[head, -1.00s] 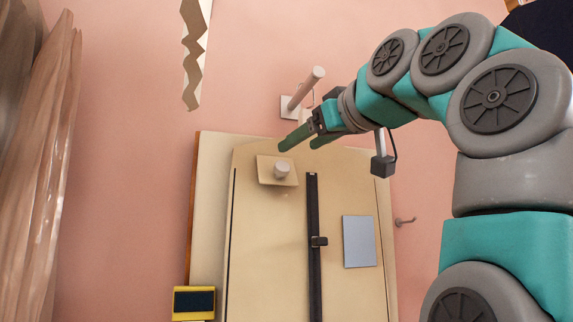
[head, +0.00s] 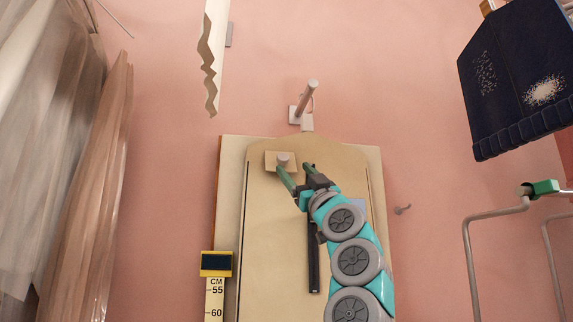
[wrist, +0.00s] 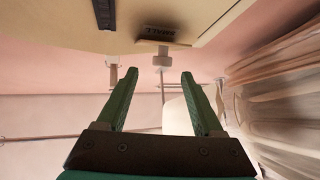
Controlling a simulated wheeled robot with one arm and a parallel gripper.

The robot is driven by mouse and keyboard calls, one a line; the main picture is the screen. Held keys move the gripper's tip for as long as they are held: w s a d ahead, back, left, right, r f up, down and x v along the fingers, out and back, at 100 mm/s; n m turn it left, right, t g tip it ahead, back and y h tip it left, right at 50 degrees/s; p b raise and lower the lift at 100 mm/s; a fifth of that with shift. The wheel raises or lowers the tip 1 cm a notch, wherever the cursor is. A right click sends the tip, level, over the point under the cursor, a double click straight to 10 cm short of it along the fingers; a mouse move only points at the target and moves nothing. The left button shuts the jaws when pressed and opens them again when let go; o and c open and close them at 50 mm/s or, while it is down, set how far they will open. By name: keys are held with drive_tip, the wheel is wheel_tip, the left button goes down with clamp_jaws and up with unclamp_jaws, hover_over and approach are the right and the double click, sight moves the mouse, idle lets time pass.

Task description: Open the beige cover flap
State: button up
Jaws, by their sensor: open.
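The beige cover flap (head: 262,225) hangs flat against a pale board on the pink wall and looks closed. A small plate with a pale round knob (head: 283,159) sits near its top left. My gripper (head: 294,168) is open and empty in front of the flap's upper part, its left fingertip overlapping the knob's lower edge in the head view. My arm hides the flap's lower right.
A pale peg (head: 308,97) sticks out above the flap, and a small hook (head: 402,209) is to its right. A yellow-topped ruler (head: 216,264) stands at the left. Sheer curtains (head: 60,150) hang far left; a dark garment (head: 515,80) and metal rails (head: 470,250) are right.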

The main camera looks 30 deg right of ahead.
sight(286, 161)
drive_tip(key=shift+w+a+r, duration=0.2)
drive_tip(key=shift+w+r, duration=0.2)
drive_tip(key=shift+r, duration=0.05)
drive_tip(key=shift+p+x, duration=1.45)
drive_tip(key=shift+x, duration=1.3)
drive_tip(key=shift+w+r, duration=0.15)
drive_tip(key=shift+w, duration=0.25)
clamp_jaws()
